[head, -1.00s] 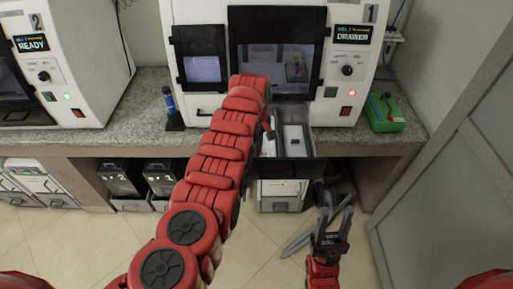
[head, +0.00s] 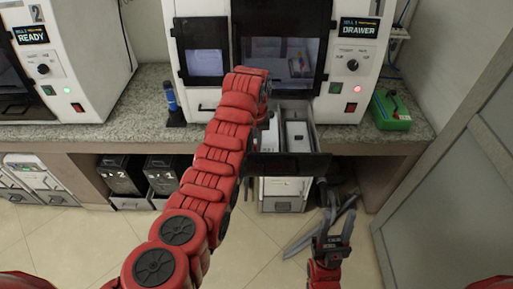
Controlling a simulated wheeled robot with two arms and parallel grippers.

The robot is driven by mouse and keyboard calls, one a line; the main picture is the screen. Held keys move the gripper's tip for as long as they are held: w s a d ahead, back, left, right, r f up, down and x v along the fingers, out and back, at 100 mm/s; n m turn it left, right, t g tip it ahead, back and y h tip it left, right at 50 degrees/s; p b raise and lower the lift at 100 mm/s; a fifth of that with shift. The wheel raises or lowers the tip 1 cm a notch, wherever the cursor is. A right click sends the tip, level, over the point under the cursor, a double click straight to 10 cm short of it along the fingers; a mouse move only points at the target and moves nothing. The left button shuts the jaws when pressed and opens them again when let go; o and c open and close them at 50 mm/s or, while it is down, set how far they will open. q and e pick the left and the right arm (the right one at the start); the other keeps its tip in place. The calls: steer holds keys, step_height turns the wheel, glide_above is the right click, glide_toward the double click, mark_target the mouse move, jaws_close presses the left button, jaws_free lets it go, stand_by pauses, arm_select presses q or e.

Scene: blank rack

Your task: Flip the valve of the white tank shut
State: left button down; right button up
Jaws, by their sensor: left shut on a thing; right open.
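My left arm reaches over the open drawer (head: 312,160) under the right-hand machine. Its gripper (head: 266,132) is at the drawer's left side, mostly hidden behind my own arm. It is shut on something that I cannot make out. A white object with a dark patch (head: 296,130) lies inside the drawer, right of that gripper. I cannot tell whether this is the white tank, and I see no valve clearly. My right gripper (head: 338,222) is open and empty, low over the floor, in front of and below the drawer.
The white machine (head: 352,98) has a screen label reading DRAWER. Another machine (head: 88,60) reading READY stands left. A blue bottle (head: 171,98) and a green box (head: 391,112) stand on the counter (head: 140,125). Dark bins (head: 122,178) sit below. A grey panel (head: 450,180) bounds the right.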

arm_select(q)
steer(key=shift+a+m, duration=0.1)
steer(key=shift+m, duration=0.4)
steer(key=c, duration=0.9)
jaws_free()
step_height(320, 180, up, 4)
steer(key=shift+w+f, duration=0.1)
steer(key=shift+f, duration=0.1)
step_height(320, 180, up, 6)
steer(key=p, duration=0.5)
step_height(320, 180, up, 7)
steer(key=b, duration=0.3)
glide_above(255, 148)
steer(key=shift+s+r, duration=0.2)
steer(key=shift+r, duration=0.2)
